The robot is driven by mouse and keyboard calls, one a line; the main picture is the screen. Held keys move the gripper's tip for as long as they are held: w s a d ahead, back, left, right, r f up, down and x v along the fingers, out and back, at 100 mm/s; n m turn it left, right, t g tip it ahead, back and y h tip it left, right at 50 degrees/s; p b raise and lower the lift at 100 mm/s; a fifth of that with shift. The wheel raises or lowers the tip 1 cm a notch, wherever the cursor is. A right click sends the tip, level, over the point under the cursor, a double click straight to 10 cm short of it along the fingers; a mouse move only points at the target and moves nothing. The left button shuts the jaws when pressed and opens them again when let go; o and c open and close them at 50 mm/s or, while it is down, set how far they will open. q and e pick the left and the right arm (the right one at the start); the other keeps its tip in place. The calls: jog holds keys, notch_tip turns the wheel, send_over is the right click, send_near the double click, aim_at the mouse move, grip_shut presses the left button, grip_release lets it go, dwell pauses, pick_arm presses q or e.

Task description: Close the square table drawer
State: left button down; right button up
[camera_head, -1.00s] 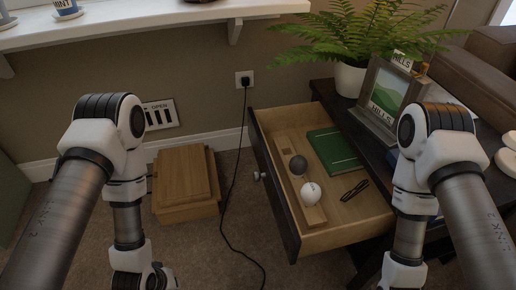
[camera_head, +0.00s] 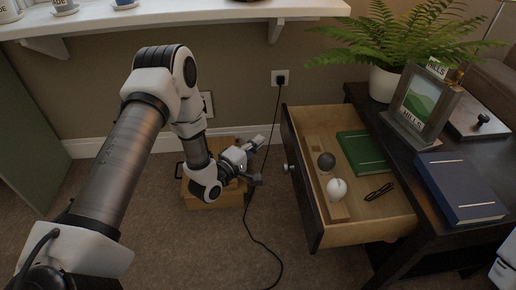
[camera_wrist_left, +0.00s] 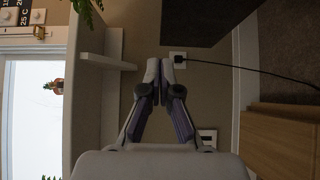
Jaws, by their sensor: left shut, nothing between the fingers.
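The square table drawer (camera_head: 385,231) is pulled out to the left from the dark table (camera_head: 456,152). My left gripper (camera_head: 257,145) is left of the drawer front, apart from the knob, above the floor. In the left wrist view my left gripper (camera_wrist_left: 165,65) has its fingers together and empty. My right gripper is out of view.
A wooden box (camera_head: 228,197) stands on the floor under my left arm. A black cord (camera_head: 251,220) runs from the wall socket (camera_head: 281,78) between gripper and drawer. A plant, picture frame (camera_head: 423,103) and blue book (camera_head: 460,187) are on the table. A white shelf (camera_head: 180,15) is above.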

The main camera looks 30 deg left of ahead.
aim_at(288, 126)
pick_arm(q)
jog(key=w+d+b, duration=0.1)
jog(key=w, duration=0.1)
jog(key=w+d+b, duration=0.1)
jog(key=w, duration=0.1)
jog(key=w+d, duration=0.1)
jog(key=w, duration=0.2)
jog(key=shift+d+f+b, duration=0.15)
jog(key=shift+d+b, duration=0.1)
jog(key=shift+b, duration=0.15)
jog(key=shift+w+d, duration=0.35)
jog(key=shift+d, duration=0.05)
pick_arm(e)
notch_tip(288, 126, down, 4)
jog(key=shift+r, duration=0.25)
